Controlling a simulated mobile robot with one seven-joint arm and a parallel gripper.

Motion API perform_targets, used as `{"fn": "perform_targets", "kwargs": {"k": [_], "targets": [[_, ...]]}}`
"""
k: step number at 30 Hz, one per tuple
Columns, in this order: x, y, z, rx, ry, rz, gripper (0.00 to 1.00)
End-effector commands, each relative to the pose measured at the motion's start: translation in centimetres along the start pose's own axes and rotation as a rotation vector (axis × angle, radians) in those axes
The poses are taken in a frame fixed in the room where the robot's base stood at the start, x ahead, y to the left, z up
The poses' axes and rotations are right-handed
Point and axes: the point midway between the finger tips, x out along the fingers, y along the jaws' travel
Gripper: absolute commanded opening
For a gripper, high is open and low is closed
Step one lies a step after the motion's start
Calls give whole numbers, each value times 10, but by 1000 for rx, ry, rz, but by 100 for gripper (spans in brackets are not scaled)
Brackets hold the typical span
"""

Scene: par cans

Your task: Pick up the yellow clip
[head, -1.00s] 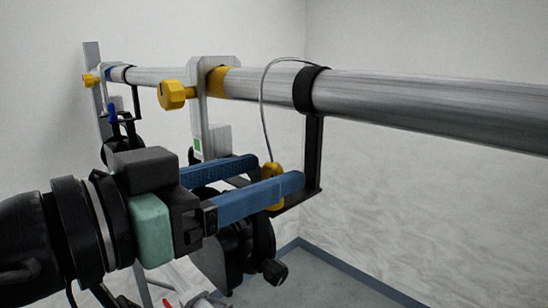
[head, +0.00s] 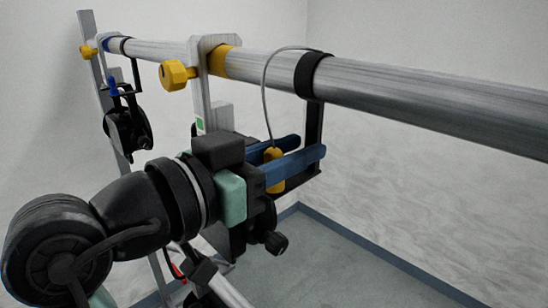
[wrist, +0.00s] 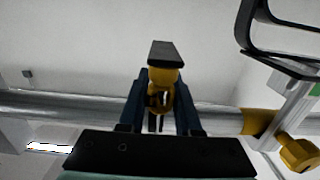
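The yellow clip (head: 274,168) hangs at the lower end of a thin grey cable, beneath the black collar on the metal pipe (head: 430,105). My gripper (head: 312,145) has its two blue fingers on either side of the clip; the near finger hides part of it in the head view. The fingertips reach past it. In the wrist view the clip (wrist: 163,77) lies between the two fingers (wrist: 162,95) and looks close to both. I cannot tell whether the fingers press on it or leave a small gap.
A black bracket (head: 313,125) drops from the pipe collar (head: 312,76) close to my fingertips. A clamp with a yellow knob (head: 175,75) grips the pipe to the left. A black lamp part (head: 128,130) hangs farther left. Open floor (head: 320,255) lies below.

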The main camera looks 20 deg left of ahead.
Motion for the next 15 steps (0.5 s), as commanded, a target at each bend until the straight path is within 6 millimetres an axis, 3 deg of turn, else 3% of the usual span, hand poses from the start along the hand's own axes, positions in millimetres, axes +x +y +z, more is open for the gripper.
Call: {"fn": "perform_targets", "kwargs": {"k": [1, 5, 15], "targets": [[0, 0, 0, 0, 0, 0, 21], [0, 0, 0, 0, 0, 0, 0], [0, 0, 0, 0, 0, 0, 0]]}}
